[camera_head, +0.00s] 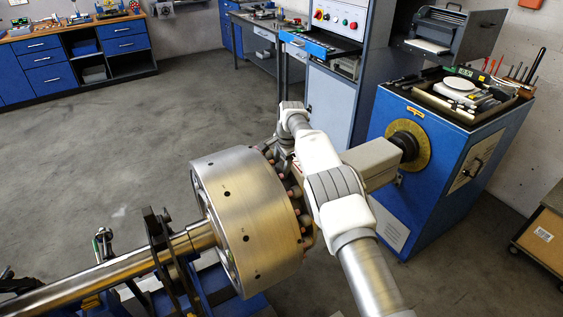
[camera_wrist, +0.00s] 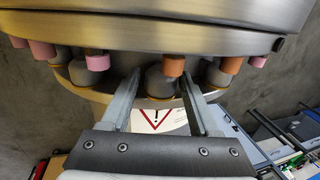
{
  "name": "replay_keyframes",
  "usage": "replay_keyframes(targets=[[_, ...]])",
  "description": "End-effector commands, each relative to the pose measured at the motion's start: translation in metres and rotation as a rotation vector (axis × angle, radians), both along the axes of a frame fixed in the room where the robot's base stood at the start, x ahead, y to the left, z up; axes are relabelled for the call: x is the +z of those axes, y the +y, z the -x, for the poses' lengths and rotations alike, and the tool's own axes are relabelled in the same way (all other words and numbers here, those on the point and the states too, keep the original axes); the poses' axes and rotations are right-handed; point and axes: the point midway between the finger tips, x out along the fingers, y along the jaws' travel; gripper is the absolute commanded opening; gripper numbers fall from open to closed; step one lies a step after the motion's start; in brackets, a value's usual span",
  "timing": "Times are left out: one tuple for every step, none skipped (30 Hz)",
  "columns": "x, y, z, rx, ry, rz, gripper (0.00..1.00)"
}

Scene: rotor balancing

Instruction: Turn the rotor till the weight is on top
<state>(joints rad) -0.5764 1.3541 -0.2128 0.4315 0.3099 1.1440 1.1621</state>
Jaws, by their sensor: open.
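The rotor (camera_head: 240,225) is a wide steel drum on a horizontal shaft (camera_head: 105,275), with small dark holes around its rim. It also fills the top of the wrist view (camera_wrist: 150,30). Its face on my arm's side carries a ring of grey rounded knobs with orange or pink tips. I cannot tell which part is the weight. My gripper (camera_wrist: 160,103) is open at this face, its two fingers on either side of a grey knob (camera_wrist: 161,80) with an orange tip (camera_wrist: 173,65). I cannot tell whether they touch it.
A blue machine cabinet (camera_head: 440,165) with a yellow dial (camera_head: 408,150) stands right of the rotor. A control panel (camera_head: 335,22) stands behind. Dark supports (camera_head: 165,250) hold the shaft at the left. The floor (camera_head: 150,130) behind the rotor is clear.

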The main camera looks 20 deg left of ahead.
Motion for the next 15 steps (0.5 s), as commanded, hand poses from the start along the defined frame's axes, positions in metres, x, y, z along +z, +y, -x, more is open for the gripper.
replay_keyframes(targets=[[0.002,0.000,0.000,0.000,-0.001,0.000,0.61],[0.003,0.000,0.000,0.000,-0.001,0.000,0.61],[0.006,-0.001,0.000,0.000,-0.002,-0.001,0.61],[0.008,-0.001,0.000,0.000,-0.002,-0.001,0.61],[0.011,-0.002,0.001,0.000,-0.002,-0.001,0.61],[0.015,-0.002,0.001,0.000,-0.002,-0.001,0.61],[0.019,-0.003,0.002,0.000,-0.003,-0.002,0.61],[0.023,-0.004,0.003,0.000,-0.003,-0.002,0.61],[0.029,-0.005,0.004,0.000,-0.003,-0.002,0.61],[0.034,-0.006,0.005,0.000,-0.003,-0.002,0.61],[0.041,-0.007,0.005,0.000,-0.004,-0.003,0.61],[0.048,-0.008,0.007,0.000,-0.003,-0.002,0.61],[0.054,-0.009,0.008,0.000,-0.003,-0.002,0.61],[0.060,-0.011,0.009,0.000,-0.003,-0.002,0.61],[0.070,-0.012,0.010,0.000,-0.003,-0.002,0.61]])
